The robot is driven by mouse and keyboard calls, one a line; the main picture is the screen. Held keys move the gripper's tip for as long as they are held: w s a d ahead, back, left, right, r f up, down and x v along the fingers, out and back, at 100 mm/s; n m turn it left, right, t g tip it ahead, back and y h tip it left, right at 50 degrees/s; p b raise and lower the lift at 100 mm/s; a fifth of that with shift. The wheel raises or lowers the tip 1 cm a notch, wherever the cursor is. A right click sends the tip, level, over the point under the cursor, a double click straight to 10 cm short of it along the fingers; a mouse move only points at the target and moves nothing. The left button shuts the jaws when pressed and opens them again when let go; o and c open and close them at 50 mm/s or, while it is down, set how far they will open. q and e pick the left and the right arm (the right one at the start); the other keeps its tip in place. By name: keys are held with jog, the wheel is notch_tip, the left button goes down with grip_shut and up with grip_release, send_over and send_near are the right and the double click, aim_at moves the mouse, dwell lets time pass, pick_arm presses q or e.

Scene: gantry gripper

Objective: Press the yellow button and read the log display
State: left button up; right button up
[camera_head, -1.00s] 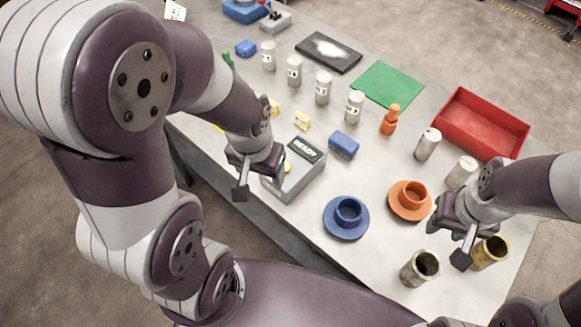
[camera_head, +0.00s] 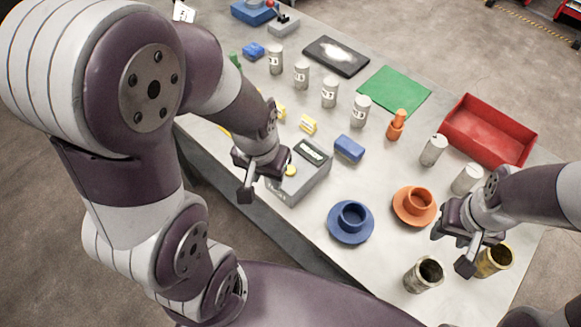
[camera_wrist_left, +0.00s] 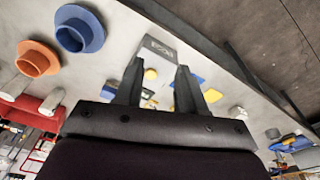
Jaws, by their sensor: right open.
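A grey box (camera_head: 300,186) stands at the table's near edge, with a dark log display (camera_head: 312,152) on top. The lettering on the display is too small and blurred to read now. The yellow button (camera_head: 290,170) is on the box top, partly hidden by my left gripper (camera_head: 264,180). In the left wrist view the button (camera_wrist_left: 151,74) shows between the two fingers (camera_wrist_left: 158,82), which are apart with nothing held. I cannot tell whether a finger touches the button. My right gripper (camera_head: 452,250) is open and empty near the brass cup at the right.
A blue block (camera_head: 349,148) lies right of the box. A blue cup on a saucer (camera_head: 350,222) and an orange one (camera_head: 414,206) stand further right. Several silver cans, an orange bottle (camera_head: 396,125), a green mat (camera_head: 393,92) and a red bin (camera_head: 488,132) fill the far side.

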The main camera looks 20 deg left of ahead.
pick_arm(q)
grip_shut()
dwell(1.4)
